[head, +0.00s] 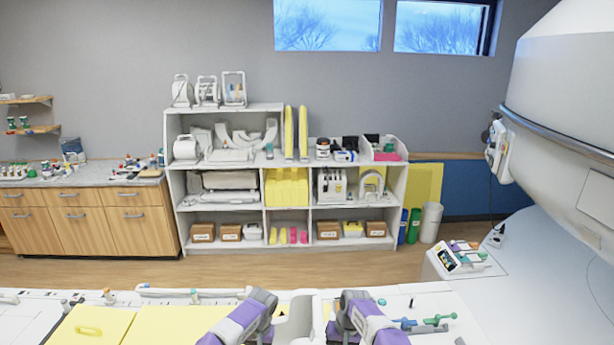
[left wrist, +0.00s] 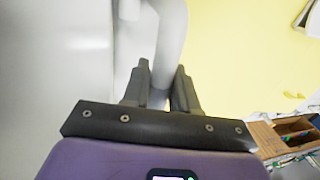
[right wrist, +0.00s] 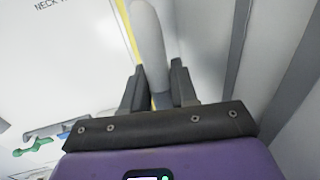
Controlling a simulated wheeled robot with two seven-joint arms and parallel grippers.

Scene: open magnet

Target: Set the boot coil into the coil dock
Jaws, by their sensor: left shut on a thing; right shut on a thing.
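The boot coil (head: 298,318) is the pale grey-white piece between my two grippers at the bottom middle of the head view, mostly cut off by the frame edge. My left gripper (head: 268,312) is shut on a rounded grey bar of the coil, which runs up between its fingers in the left wrist view (left wrist: 170,40). My right gripper (head: 342,315) is shut on a similar pale bar on the other side, seen in the right wrist view (right wrist: 148,45). I cannot make out the coil dock with certainty.
A worktop with yellow pads (head: 95,325) lies left of my arms. Small blue, grey and green parts (head: 425,325) lie to the right. A white shelf unit (head: 220,250) with coils and boxes stands behind. The large white scanner (head: 565,90) fills the right side.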

